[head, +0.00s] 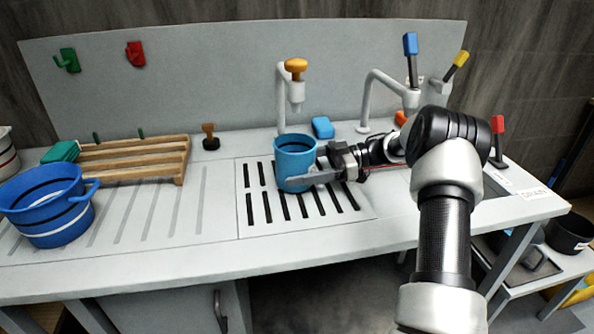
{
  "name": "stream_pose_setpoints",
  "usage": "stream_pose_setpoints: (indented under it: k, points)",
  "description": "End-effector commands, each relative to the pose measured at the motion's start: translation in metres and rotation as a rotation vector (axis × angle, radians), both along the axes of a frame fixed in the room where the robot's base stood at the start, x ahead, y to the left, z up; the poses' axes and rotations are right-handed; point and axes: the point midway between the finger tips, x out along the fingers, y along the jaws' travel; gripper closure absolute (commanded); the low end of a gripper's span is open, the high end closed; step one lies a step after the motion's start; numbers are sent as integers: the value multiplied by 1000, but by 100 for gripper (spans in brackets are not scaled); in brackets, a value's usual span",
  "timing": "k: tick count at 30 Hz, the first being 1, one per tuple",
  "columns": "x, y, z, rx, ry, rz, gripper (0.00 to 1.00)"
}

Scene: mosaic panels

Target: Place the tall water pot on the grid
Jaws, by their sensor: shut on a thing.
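A tall blue pot (295,153) stands upright over the slotted grid (257,225) in the worktop, below a tap with an orange knob. Its base appears to be on or just above the slots; I cannot tell if it touches. My gripper (304,179) comes from the right and is shut on the pot, with a finger across its lower front. The far side of the pot and the other finger's contact are hidden.
The tap (297,82) rises close behind the pot. A blue sponge (323,127) lies behind it. A wide blue pot (48,205) and a wooden rack (133,160) are at left. A second tap (385,88) stands at right. The worktop in front of the grid is clear.

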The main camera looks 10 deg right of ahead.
Motion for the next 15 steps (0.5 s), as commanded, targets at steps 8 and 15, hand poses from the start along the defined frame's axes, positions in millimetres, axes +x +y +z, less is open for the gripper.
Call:
stream_pose_setpoints:
  k: [8, 15]
  points:
    - [0, 0, -2, 0, 0, 0, 63]
    - [0, 0, -4, 0, 0, 0, 7]
